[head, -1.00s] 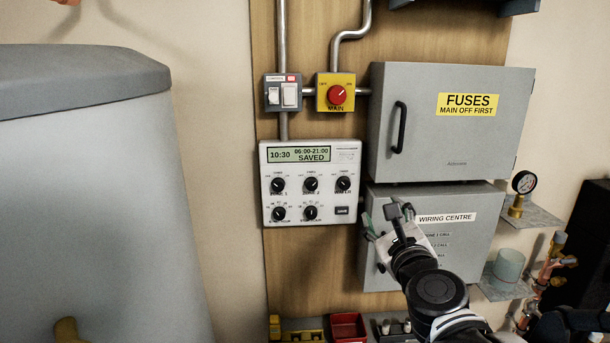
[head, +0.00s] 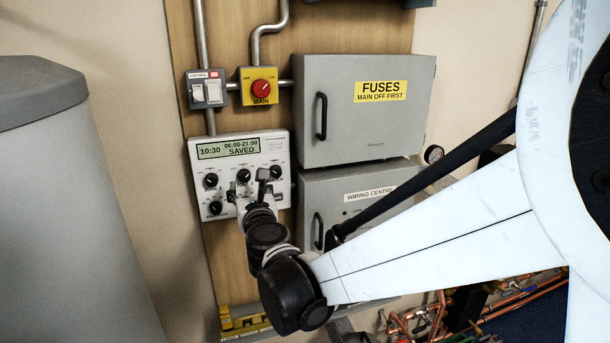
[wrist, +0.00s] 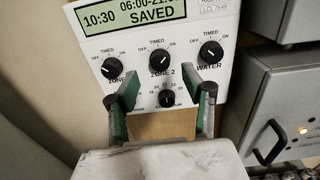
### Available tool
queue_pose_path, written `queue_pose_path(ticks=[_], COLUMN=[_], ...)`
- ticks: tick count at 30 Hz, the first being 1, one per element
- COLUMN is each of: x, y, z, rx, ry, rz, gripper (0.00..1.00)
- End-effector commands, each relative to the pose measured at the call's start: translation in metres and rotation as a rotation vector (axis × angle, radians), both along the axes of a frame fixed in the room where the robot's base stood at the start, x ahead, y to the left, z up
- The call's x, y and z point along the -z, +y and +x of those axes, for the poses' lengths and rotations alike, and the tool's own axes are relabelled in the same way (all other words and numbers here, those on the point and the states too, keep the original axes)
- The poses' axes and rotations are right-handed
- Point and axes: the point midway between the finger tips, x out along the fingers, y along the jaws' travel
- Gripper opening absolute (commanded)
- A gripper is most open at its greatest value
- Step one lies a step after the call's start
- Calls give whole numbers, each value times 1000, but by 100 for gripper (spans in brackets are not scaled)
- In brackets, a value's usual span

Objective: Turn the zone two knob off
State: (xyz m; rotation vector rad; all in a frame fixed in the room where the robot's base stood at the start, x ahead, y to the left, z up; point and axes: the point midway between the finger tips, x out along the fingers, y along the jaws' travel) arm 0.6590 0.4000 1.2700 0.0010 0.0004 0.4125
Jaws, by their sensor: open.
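The white heating programmer (head: 280,140) hangs on the wooden board, its display reading 10:30, 06:00-21:00 SAVED. The black zone two knob (wrist: 159,61) is the middle of its upper row, with OFF, TIMED and ON around it. Its pointer seems to tilt up and right, towards ON. In the head view the knob (head: 243,175) shows just above my gripper (head: 250,188). In the wrist view my gripper (wrist: 163,98) is open and empty, its green-padded fingers below the zone two knob, either side of a lower knob (wrist: 166,98). Whether they touch the panel is unclear.
The zone one knob (wrist: 112,68) and water knob (wrist: 210,53) flank the zone two knob closely. A red main switch (head: 262,88) sits above the programmer. The grey fuse box (head: 345,130) and wiring centre box (head: 315,185) stand out from the board at the right.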

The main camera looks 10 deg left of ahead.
Motion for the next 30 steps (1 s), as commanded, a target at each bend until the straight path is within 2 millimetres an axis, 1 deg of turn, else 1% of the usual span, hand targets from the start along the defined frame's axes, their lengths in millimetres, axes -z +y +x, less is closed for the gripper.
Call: queue_pose_path(ticks=[1,3,6,10,15,23,26,30], x=[-1,-1,-1,-1,0,0,0,0], y=[5,11,19,26,29,30,30,30], z=[8,17,28,38,44,44,44,44], rx=[-1,-4,-8,-10,-12,-12,-12,-12], ry=[0,0,0,0,0,0,0,0], rz=[0,-1,-1,-1,-1,-1,-1,-1], gripper=[44,44,44,44,44,44,32,14])
